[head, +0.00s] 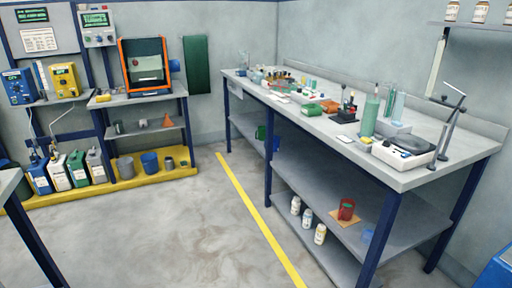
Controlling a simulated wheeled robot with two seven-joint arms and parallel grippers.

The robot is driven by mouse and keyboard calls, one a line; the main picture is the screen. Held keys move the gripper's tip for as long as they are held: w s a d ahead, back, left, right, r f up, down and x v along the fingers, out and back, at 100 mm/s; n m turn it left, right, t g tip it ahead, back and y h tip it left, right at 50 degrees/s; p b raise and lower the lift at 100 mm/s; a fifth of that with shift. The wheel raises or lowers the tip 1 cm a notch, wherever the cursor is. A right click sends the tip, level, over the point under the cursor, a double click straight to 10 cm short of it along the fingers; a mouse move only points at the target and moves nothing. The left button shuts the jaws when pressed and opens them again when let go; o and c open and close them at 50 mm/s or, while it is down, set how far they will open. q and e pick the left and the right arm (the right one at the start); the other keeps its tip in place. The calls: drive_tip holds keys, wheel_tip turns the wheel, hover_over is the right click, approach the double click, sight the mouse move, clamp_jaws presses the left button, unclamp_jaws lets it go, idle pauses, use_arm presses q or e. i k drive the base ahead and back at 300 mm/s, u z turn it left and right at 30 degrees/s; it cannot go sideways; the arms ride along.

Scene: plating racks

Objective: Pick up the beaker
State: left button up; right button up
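No beaker can be made out with certainty. Small clear glassware (243,62) stands at the far end of the long workbench (425,178), too small to identify. A tall green-tinted cylinder (371,116) and clear tall glassware (397,104) stand upright near its right end. Neither of my grippers is in the head view.
Several bottles (320,234) stand on the lower shelf. A white balance-like device (402,151) and metal stand (447,126) occupy the bench's right end. Buckets (150,163) and jugs (77,169) line a yellow platform at left. The floor (170,235) between is clear, crossed by a yellow line.

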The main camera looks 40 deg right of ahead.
sight(367, 233)
drive_tip(key=z, duration=0.25)
drive_tip(key=i, duration=2.25)
drive_tip(key=z, duration=1.8)
drive_tip(key=i, duration=1)
drive_tip(key=z, duration=1.25)
drive_tip(key=i, duration=0.25)
drive_tip(key=z, duration=0.15)
